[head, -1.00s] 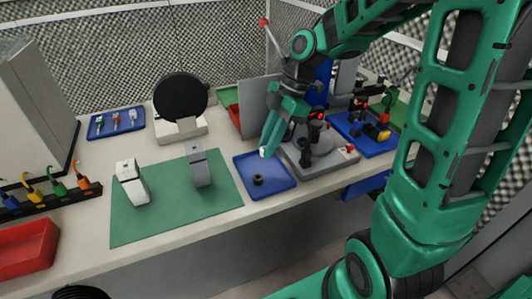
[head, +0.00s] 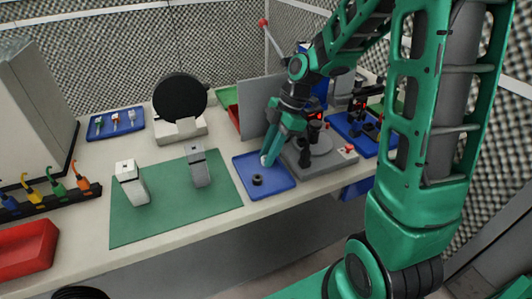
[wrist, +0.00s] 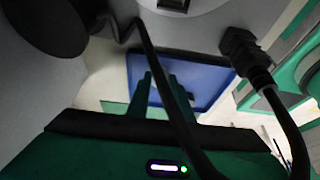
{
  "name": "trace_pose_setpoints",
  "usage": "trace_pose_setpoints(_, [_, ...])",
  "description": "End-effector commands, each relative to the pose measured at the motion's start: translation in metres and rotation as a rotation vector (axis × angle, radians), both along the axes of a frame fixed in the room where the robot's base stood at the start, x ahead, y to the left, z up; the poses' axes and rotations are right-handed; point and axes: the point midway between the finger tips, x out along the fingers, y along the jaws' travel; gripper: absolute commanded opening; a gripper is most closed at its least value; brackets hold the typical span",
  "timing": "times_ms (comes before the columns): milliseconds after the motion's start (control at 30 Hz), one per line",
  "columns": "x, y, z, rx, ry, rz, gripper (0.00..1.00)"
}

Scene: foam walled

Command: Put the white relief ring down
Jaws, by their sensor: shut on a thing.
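The white relief ring (head: 264,160) shows as a small pale patch at the tips of my gripper (head: 267,163) in the head view. My gripper is shut on it, and the fingers hide most of it. The fingertips are over the back right part of the blue tray (head: 279,186); I cannot tell whether the ring touches the tray floor. In the wrist view my two fingers (wrist: 160,82) point at the blue tray (wrist: 205,70), and the ring cannot be made out there.
A black ring-like part (head: 257,180) lies in the tray, left of and in front of my fingertips. A grey device (head: 315,155) stands close on the right. A green mat (head: 165,205) with two upright grey-white blocks is on the left. The tray's front right is clear.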

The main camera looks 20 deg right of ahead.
Motion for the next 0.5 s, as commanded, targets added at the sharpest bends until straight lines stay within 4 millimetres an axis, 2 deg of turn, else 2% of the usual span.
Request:
trace_pose_setpoints(33, [-0.0002, 0.0002, -0.0016, 0.000, 0.001, 0.000, 0.00])
trace_pose_setpoints(67, [0.0000, 0.0002, -0.0012, 0.000, 0.000, 0.000, 0.27])
trace_pose_setpoints(100, [0.0000, 0.0002, -0.0011, 0.000, 0.000, 0.000, 0.36])
trace_pose_setpoints(500, [0.0000, 0.0003, 0.0029, 0.000, 0.000, 0.002, 0.38])
